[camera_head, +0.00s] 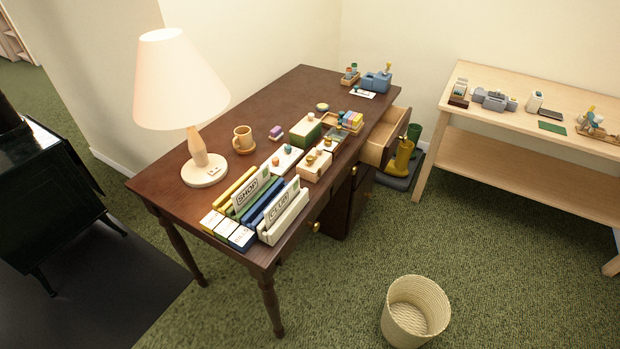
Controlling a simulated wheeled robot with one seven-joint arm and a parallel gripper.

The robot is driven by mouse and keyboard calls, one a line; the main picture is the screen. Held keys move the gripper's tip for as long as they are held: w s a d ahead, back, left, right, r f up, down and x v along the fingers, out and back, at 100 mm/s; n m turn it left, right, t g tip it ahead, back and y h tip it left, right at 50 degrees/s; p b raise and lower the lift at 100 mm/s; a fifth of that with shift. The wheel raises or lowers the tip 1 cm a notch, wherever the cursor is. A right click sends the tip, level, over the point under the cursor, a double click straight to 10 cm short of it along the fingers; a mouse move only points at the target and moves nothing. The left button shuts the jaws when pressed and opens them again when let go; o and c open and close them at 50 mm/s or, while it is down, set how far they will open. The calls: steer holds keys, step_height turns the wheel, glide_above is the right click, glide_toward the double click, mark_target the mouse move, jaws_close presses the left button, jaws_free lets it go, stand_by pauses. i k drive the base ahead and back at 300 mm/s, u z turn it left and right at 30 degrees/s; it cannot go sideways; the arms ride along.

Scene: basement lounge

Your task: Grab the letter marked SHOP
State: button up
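The letter marked SHOP (248,193) is a pale green-white card with dark lettering in a frame. It stands upright in a letter rack at the near end of the dark wooden desk (160,181). A second pale letter (279,213), whose marking looks like CLUB, stands in front of it to the right. A blue divider (264,205) is between the two. A yellow divider (234,186) is behind the SHOP letter. The lower part of the SHOP letter is hidden by the rack. My gripper is not in view.
A lamp (182,85) stands left of the rack, with a mug (243,138) behind. Small boxes (306,130) crowd the desk beyond the rack. A drawer (381,140) is open on the right. A basket (414,312) stands on the carpet; the floor before the desk is clear.

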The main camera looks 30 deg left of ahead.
mark_target(243, 195)
steer(key=z, duration=1.55)
steer(key=i, duration=0.1)
steer(key=u, duration=3.1)
steer(key=i, duration=0.5)
steer(key=u, duration=0.1)
